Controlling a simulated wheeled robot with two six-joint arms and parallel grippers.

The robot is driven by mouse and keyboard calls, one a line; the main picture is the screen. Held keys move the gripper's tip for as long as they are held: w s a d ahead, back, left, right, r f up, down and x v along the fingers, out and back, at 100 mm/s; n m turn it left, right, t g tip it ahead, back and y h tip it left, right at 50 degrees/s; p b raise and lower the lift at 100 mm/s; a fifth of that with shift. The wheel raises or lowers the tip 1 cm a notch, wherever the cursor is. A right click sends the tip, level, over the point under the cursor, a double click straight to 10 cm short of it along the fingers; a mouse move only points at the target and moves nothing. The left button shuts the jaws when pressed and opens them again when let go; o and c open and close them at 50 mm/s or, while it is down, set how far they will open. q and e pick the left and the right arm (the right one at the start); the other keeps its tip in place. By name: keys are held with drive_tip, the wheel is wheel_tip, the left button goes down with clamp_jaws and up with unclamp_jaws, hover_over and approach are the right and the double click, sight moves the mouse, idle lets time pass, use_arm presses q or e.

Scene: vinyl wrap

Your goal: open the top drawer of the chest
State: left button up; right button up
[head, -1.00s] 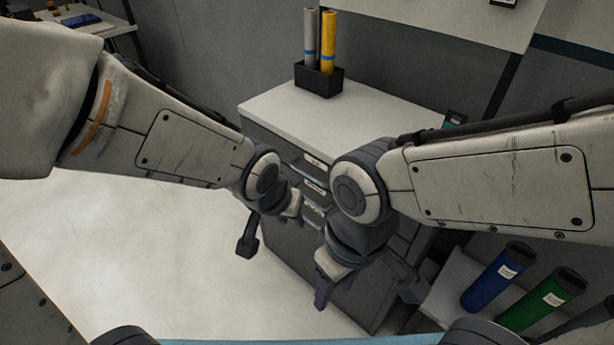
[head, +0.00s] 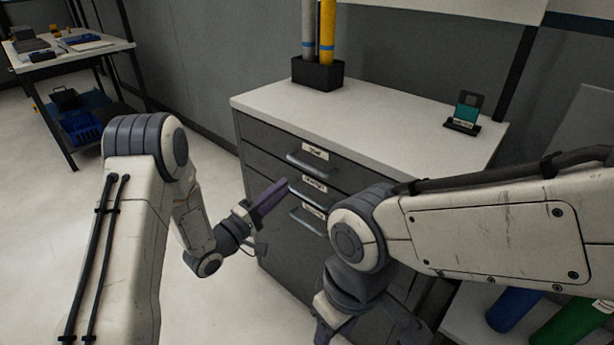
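The chest (head: 410,120) is dark grey with a white top. Its top drawer (head: 265,142) looks closed, with a label above a bar handle (head: 312,167). More drawers with handles and labels lie below it. My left gripper (head: 275,196) has purple fingers pointing at the chest front, left of and lower than the top handle, near the second drawer's handle (head: 306,191). It seems to hold nothing; its finger gap is not clear. My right gripper (head: 325,332) is at the bottom edge, partly cut off, in front of the chest. My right arm hides the front's right part.
A black holder (head: 318,74) with grey and yellow rolls and a small teal card stand (head: 464,112) stand on the chest. Blue (head: 512,310) and green rolls lie at lower right. A workbench (head: 75,48) is far left. The floor left of the chest is clear.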

sight(307, 167)
use_arm(q)
drive_tip(key=x, duration=1)
drive_tip(key=shift+w+d+r, duration=0.1)
drive_tip(key=shift+w+r, duration=0.05)
clamp_jaws()
idle(1.1)
